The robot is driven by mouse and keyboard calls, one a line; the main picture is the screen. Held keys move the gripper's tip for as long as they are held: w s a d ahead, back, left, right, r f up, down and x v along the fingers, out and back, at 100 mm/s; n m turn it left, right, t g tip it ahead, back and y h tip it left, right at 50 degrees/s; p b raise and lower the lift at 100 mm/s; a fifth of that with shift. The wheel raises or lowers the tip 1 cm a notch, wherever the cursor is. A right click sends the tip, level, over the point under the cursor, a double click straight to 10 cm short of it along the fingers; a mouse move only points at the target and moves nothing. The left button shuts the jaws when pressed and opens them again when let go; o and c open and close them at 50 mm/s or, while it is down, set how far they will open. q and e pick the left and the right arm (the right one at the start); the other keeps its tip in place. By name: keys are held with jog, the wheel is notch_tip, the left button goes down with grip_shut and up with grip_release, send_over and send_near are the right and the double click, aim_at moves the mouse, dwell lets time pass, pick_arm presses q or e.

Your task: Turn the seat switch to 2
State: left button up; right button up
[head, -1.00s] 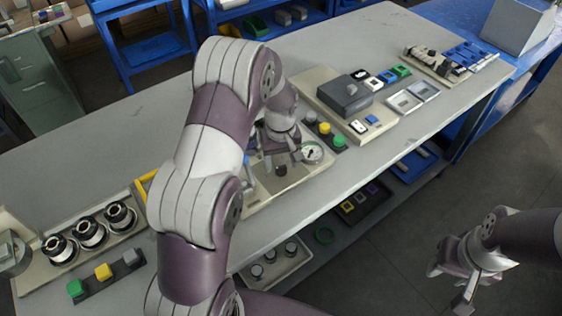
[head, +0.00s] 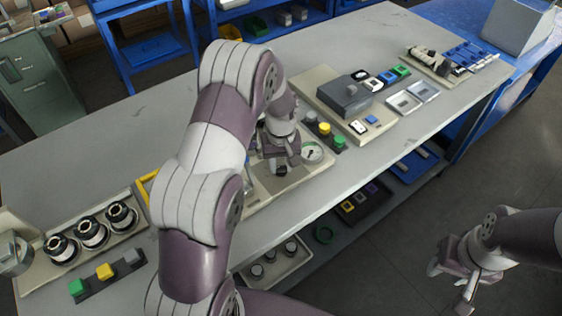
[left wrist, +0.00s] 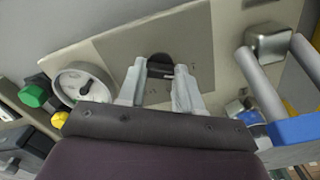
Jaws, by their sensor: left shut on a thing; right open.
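The seat switch is a black rotary knob (left wrist: 160,66) on a grey plate (left wrist: 112,50) set in a beige panel. My left gripper (left wrist: 158,88) is shut on the knob, with one pale finger on each side of it. A light mark shows on the knob between the fingers; its position number is too small to read. In the head view my left gripper (head: 281,164) is down at the plate, and the knob is mostly hidden behind its fingers. My right gripper (head: 452,284) is open and empty, off the table's front edge at the right.
A round gauge (head: 312,151) sits just right of the switch. A strip of coloured buttons (head: 325,129) lies beyond it. In the left wrist view, silver bars with a blue block (left wrist: 297,129) stand close on the right. Spools (head: 90,234) stand at the left.

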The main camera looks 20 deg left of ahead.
aim_at(281, 167)
pick_arm(q)
jog(key=m+p, duration=0.1)
jog(key=m, duration=0.1)
jog(key=shift+r+m, duration=0.15)
jog(key=shift+m, duration=0.25)
jog(key=shift+w+m+p, duration=0.1)
jog(key=shift+m+p, duration=0.5)
jog(key=shift+m, duration=0.9)
jog(key=o, duration=1)
jog(key=shift+o, duration=0.2)
notch_tip(281, 167, up, 12)
jog(key=shift+r+b, duration=0.25)
jog(key=shift+b, duration=0.05)
